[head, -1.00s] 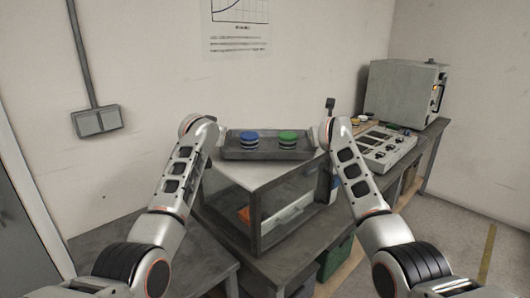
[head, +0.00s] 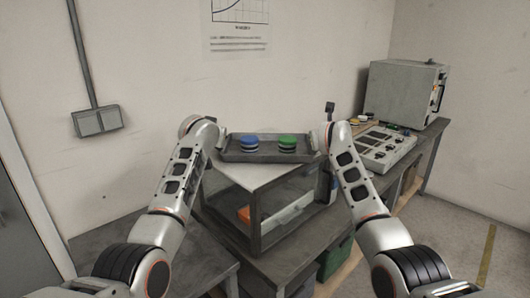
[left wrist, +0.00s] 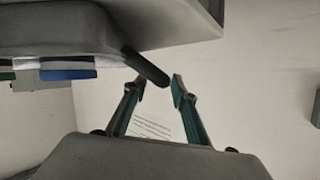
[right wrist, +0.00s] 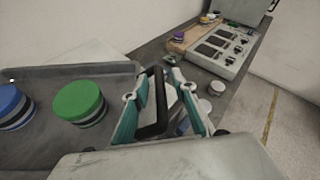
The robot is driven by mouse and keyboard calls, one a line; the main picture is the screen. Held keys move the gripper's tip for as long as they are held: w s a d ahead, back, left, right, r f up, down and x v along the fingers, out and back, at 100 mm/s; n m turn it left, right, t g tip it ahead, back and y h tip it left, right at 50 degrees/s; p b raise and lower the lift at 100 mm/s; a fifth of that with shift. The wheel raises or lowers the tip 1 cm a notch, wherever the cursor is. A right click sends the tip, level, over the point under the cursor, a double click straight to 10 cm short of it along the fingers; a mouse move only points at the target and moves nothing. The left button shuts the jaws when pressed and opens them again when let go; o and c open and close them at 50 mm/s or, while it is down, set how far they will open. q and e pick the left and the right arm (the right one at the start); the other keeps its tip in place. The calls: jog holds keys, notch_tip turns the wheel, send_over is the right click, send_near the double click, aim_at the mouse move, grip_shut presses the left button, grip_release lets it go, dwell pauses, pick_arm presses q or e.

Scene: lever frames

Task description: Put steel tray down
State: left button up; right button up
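The steel tray (head: 268,156) rests level on top of the grey shelf unit (head: 255,183), as far as the head view shows. It carries a blue-topped round piece (head: 249,140) and a green-topped one (head: 287,142). In the left wrist view my left gripper (left wrist: 158,84) is open, with the dark tray handle (left wrist: 147,67) between its fingertips. In the right wrist view my right gripper (right wrist: 158,82) is open around the other black handle (right wrist: 154,115). Both grippers are mostly hidden behind my wrists in the head view.
A control panel (head: 382,148) and a grey metal cabinet (head: 405,92) stand on the bench to the right. The wall is close behind the shelf unit. A lower dark table (head: 150,250) lies at the front left. Bins stand under the bench.

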pick_arm(q)
notch_tip(320, 180, up, 9)
jog(key=shift+r, duration=0.1)
pick_arm(e)
jog(key=shift+s, duration=0.1)
jog(key=v, duration=1.2)
dwell(0.4)
